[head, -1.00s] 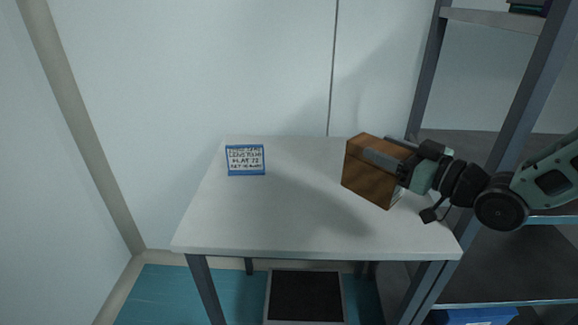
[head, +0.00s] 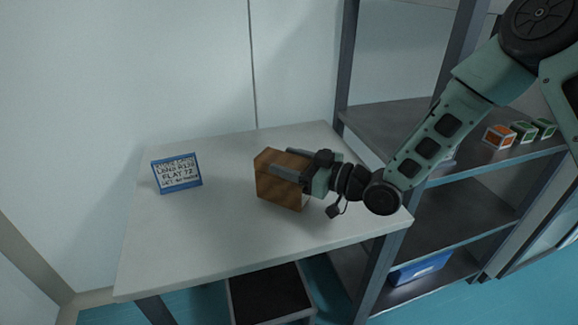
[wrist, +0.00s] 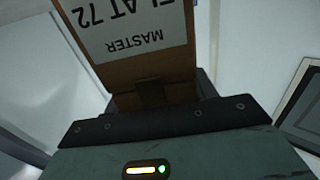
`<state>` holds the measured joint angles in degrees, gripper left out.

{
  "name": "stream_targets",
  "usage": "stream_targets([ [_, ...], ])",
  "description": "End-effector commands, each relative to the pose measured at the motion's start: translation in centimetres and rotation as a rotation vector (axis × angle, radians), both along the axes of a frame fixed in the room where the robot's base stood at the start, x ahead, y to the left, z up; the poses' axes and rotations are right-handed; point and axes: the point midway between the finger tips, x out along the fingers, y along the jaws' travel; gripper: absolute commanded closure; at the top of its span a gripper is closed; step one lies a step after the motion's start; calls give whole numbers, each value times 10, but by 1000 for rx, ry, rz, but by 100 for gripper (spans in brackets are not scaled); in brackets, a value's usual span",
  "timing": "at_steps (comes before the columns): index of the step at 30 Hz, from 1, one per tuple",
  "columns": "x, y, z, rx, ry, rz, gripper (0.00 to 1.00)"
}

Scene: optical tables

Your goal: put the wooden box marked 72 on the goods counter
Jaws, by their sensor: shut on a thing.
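The wooden box (head: 281,193) is brown with visible grain. My gripper (head: 290,168) is shut on it, with a dark finger along its upper side. In the wrist view the box (wrist: 150,73) fills the space between the fingers, and its pale label reads "FLAT 72" and "MASTER" upside down. The box is over the right middle part of a white-topped table (head: 215,240), which appears to be the goods counter. I cannot tell whether its underside touches the top. A blue-framed sign (head: 177,172) with "72" on it stands on the table's left part.
A dark metal shelf unit (head: 385,120) stands close to the table's right side, with several small orange and green boxes (head: 499,137) on it. A blue bin (head: 420,268) sits low in it. The table's front and middle are clear. A wall is behind.

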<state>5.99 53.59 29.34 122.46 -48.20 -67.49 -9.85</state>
Motion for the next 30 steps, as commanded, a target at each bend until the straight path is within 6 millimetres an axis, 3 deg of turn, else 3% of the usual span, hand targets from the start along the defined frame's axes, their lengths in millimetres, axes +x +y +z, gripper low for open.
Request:
stream_targets([
  [4,0,1,-12,4,-1,1,100],
  [15,0,1,-16,3,-3,1,100],
  [16,0,0,-16,1,0,1,38],
  [18,0,0,-16,1,0,1,22],
  [30,-2,-4,-14,0,0,-1,22],
])
